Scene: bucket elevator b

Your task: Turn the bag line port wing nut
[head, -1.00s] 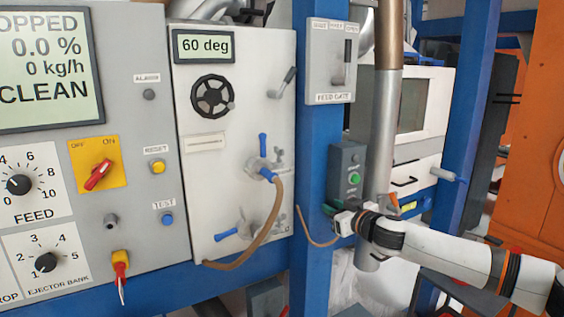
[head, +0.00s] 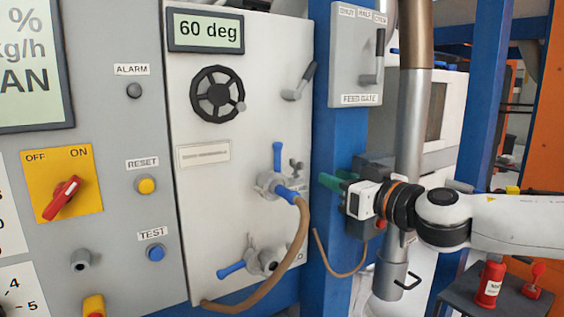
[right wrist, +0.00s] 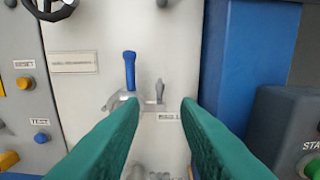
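A grey wing nut (head: 296,166) stands upright beside the upper port (head: 268,183) on the pale panel, and shows in the right wrist view (right wrist: 159,91). The port has a blue lever (head: 277,156) and a brown hose (head: 292,240) on a blue coupling. A label under the nut is too small to read surely. The lower port (head: 262,261) has a blue lever pointing left. My right gripper (head: 328,181) is right of the upper port, apart from it. Its green fingers are open and empty, with the wing nut ahead between their tips in the wrist view (right wrist: 161,105). My left gripper is out of view.
A blue post (head: 320,130) borders the panel on the right. A dark button box (right wrist: 288,130) is close to the right of my gripper. A feed gate lever box (head: 357,55) and a vertical pipe (head: 412,120) stand above and behind my right arm.

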